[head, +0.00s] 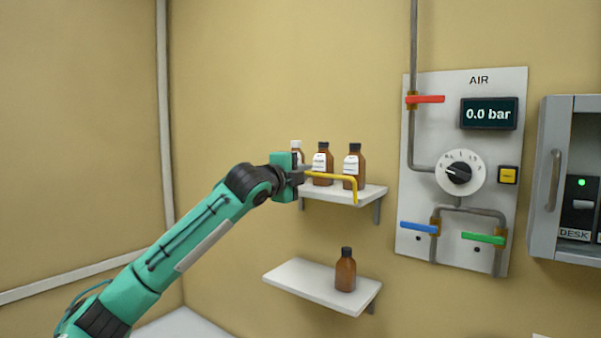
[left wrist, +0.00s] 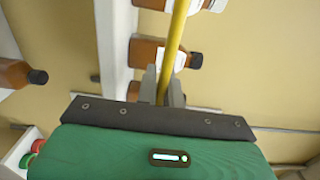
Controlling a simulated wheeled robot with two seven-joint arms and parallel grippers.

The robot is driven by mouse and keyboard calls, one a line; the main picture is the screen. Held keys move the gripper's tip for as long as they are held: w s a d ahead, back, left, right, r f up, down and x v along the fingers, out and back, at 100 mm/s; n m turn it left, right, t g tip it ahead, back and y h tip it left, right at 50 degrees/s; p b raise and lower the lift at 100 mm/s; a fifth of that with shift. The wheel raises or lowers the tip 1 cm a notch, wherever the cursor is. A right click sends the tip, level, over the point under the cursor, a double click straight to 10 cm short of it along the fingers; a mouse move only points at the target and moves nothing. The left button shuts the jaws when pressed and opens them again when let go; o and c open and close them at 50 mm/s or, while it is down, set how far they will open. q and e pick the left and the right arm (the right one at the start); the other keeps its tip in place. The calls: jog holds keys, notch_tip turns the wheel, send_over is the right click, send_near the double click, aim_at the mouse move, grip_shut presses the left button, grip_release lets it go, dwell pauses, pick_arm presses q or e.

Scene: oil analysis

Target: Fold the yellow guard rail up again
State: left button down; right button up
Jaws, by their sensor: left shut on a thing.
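The yellow guard rail (head: 335,177) runs across the front of the upper shelf (head: 368,194), level with the bottles, and its right end bends down at the shelf's right side. My left gripper (head: 304,174) is shut on the rail near its left end. In the left wrist view the yellow rail (left wrist: 175,45) passes between the fingers of my left gripper (left wrist: 164,85). The rail's left end is hidden behind the gripper. My right gripper is not in view.
Brown bottles (head: 354,166) with white labels stand on the upper shelf close behind the rail. A lower shelf (head: 305,282) holds one brown bottle (head: 345,272). The AIR panel (head: 420,150) with coloured levers and a dial is to the right, beside a grey cabinet (head: 552,180).

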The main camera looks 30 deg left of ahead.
pick_arm(q)
jog(key=shift+w+d+f+g, duration=0.15)
jog(key=shift+w+g, duration=0.4)
jog(key=shift+g, duration=0.55)
jog(key=c, duration=1.5)
grip_release()
jog(key=shift+w, duration=0.15)
jog(key=shift+s+a+r+b, duration=0.2)
jog(key=shift+s+r+b, duration=0.2)
jog(key=shift+s+b, duration=1.3)
jog(key=shift+s+a+r+b, duration=0.15)
jog(key=shift+s+r+b, duration=0.35)
jog(key=shift+s, duration=2.35)
jog(key=shift+s+a+r+b, duration=0.3)
jog(key=shift+s+b, duration=0.9)
jog(key=shift+s, duration=1.05)
jog(key=shift+d, duration=0.15)
